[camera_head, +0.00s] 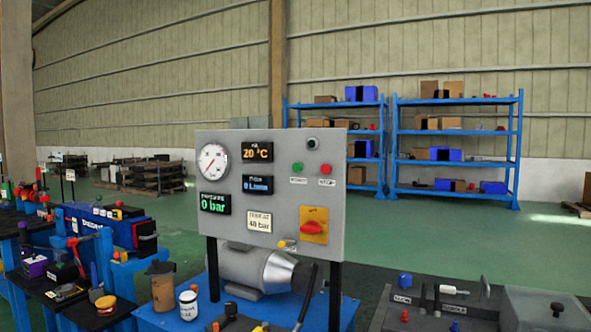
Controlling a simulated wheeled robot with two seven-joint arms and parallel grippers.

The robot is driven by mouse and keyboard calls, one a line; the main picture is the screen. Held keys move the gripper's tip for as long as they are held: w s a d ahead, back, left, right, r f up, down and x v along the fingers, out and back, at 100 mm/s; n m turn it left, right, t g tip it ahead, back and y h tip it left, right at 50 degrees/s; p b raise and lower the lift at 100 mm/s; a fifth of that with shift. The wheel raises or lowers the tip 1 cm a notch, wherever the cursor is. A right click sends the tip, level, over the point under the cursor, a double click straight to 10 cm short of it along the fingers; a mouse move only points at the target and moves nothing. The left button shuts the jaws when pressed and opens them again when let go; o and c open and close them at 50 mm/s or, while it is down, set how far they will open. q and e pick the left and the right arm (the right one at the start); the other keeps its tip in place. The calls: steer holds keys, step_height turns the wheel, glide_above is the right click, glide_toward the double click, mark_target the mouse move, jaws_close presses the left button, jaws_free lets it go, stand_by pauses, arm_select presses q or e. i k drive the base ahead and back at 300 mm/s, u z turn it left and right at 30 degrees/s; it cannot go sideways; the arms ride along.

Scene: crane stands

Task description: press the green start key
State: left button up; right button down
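The green key (298,168) is a small round button on the right half of a grey control panel (235,232). A small white label sits under it, too small to read. A red key (325,170) is just to its right, with its own label. A dark round knob or lamp (312,143) is above the two. Nothing covers the green key. Neither of my grippers shows in the head view.
The panel also carries a dial gauge (213,161), lit displays and a red rotary switch (313,228) on a yellow plate. A grey motor (245,266) sits behind and below it. Benches with tools stand left and right. Blue shelves (457,132) are far behind.

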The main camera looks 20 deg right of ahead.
mark_target(297, 167)
steer(key=u, duration=0.25)
steer(key=i, duration=1.25)
steer(key=z, duration=0.2)
